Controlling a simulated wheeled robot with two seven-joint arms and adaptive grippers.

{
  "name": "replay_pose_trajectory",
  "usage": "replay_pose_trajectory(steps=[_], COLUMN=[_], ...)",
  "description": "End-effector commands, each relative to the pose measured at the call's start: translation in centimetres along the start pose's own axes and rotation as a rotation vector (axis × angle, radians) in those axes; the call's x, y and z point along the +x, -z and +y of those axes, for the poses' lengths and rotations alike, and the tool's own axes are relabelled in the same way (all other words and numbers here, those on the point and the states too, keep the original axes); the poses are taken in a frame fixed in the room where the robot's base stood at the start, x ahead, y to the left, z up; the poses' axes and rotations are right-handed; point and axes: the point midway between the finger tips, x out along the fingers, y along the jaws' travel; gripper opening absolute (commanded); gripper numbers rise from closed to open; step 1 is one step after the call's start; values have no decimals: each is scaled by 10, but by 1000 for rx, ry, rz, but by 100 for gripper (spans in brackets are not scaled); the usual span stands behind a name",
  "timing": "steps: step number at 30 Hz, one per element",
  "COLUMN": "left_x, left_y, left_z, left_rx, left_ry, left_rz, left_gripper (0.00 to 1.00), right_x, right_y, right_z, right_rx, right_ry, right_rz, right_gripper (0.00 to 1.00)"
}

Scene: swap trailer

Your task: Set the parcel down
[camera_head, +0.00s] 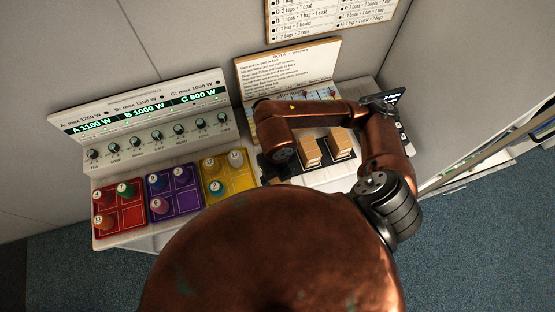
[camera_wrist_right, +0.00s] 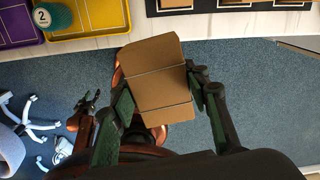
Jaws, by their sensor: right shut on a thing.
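My right gripper (camera_wrist_right: 160,90) is shut on a brown cardboard parcel (camera_wrist_right: 158,65) in the right wrist view, one finger on each side. The held parcel shows against the floor, just off the bench edge in that picture. In the head view my right arm and my own body hide the gripper and this parcel. Two other brown parcels (camera_head: 310,152) (camera_head: 341,143) stand on dark pads on the bench there. My left gripper (camera_wrist_right: 90,103) shows small at the left of the right wrist view; its jaw state is unclear.
Red (camera_head: 119,208), purple (camera_head: 174,191) and yellow (camera_head: 226,175) trays with numbered cylinders stand on the bench left of the pads. A knob panel (camera_head: 150,120) and an upright text board (camera_head: 288,68) stand behind. Blue carpet (camera_head: 480,225) lies at right.

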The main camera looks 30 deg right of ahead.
Motion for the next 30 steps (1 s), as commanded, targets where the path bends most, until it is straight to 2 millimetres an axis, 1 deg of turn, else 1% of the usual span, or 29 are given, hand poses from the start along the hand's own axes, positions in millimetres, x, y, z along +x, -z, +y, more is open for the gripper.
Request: replay_pose_trajectory(steps=[3, 5, 8, 11, 14, 15, 20, 21, 24, 27, 30], left_x=[-1, -1, 0, 3, 5, 3, 0, 0, 0, -1, -1], left_y=[0, -1, -1, -3, -4, -4, -4, -4, -4, -4, -4], left_z=[0, 0, 0, 0, 0, 0, 0, 0, 0, 0, 0], left_rx=[0, 0, 0, -1, -1, -1, -1, -1, -1, -1, -1], left_ry=[0, 0, 0, 0, 0, 0, 0, 0, 0, 0, 0], left_rz=[0, -1, -2, -4, -5, -5, -6, -6, -6, -6, -6], left_gripper=[40, 40, 40, 40, 40, 40, 40, 40, 40, 40, 40], right_x=[-1, -1, 3, 12, 22, 25, 41, 51, 68, 81, 87], right_y=[5, 6, 0, -14, -35, -44, -78, -82, -95, -104, -110], right_z=[1, 1, -2, -11, -22, -26, -43, -45, -51, -55, -57], right_rx=[116, 151, 184, 192, 192, 192, 189, 187, 186, 183, 181], right_ry=[-4, -5, -5, -3, -2, 0, -1, -3, -3, -3, -5], right_rz=[-1, -2, -2, 1, 2, 0, -1, 2, 1, -1, -3], right_gripper=[15, 15, 15, 15, 15, 15, 15, 15, 15, 15, 15])
